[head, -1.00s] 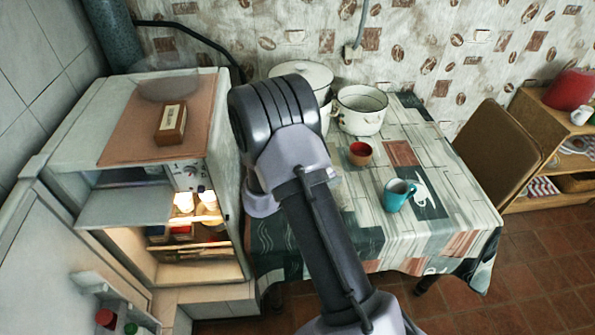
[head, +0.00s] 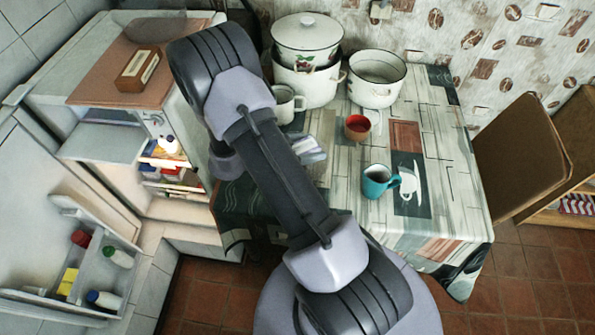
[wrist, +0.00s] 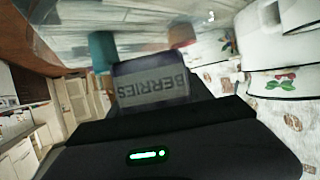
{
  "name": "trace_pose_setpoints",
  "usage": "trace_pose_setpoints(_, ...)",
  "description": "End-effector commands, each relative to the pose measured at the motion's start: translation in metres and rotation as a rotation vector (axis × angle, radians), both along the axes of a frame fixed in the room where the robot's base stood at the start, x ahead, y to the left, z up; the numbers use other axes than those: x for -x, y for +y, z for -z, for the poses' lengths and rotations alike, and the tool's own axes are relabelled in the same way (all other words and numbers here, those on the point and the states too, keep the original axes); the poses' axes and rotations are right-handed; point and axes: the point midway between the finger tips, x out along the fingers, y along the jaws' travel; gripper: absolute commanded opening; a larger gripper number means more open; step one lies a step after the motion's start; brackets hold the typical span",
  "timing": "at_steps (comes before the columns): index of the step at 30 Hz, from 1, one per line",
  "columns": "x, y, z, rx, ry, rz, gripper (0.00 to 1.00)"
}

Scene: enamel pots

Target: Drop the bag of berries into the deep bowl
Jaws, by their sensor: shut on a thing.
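The bag of berries (wrist: 152,86), a purple pack with a pale label whose lettering is upside down, is held in my gripper (wrist: 152,108) in the wrist view. The jaws are shut on it. In the head view a pale piece that seems to be the bag (head: 311,148) shows just right of my forearm, over the table's left part; my arm hides the jaws. A wide white enamel vessel with a dark rim (head: 375,92), open and empty-looking, stands at the back of the table. It looks like the deep bowl, and is behind and right of the bag.
On the patterned table (head: 435,130) stand a lidded white pot (head: 307,38) on another pot (head: 308,86), a white mug (head: 287,103), a small red bowl (head: 357,129) and a teal mug (head: 377,182). An open fridge (head: 100,145) is left; a chair (head: 522,155) is right.

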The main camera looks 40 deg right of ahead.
Motion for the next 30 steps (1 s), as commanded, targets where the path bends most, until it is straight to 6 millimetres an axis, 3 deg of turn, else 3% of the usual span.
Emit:
trace_pose_setpoints(1, 0.0, 0.0, 0.016, 0.0, 0.0, 0.0, 0.05)
trace_pose_setpoints(3, 0.0, 0.0, 0.023, 0.0, 0.0, -0.001, 0.05)
trace_pose_setpoints(11, 0.0, 0.0, 0.022, 0.0, 0.0, -0.001, 0.05)
trace_pose_setpoints(12, 0.0, 0.0, 0.022, 0.0, 0.0, -0.001, 0.62)
trace_pose_setpoints(15, 0.0, 0.0, 0.022, 0.0, 0.0, -0.001, 0.82)
trace_pose_setpoints(26, -0.001, 0.001, 0.022, 0.0, 0.0, -0.001, 0.83)
trace_pose_setpoints(30, -0.005, 0.015, 0.014, 0.0, -0.001, -0.004, 0.83)
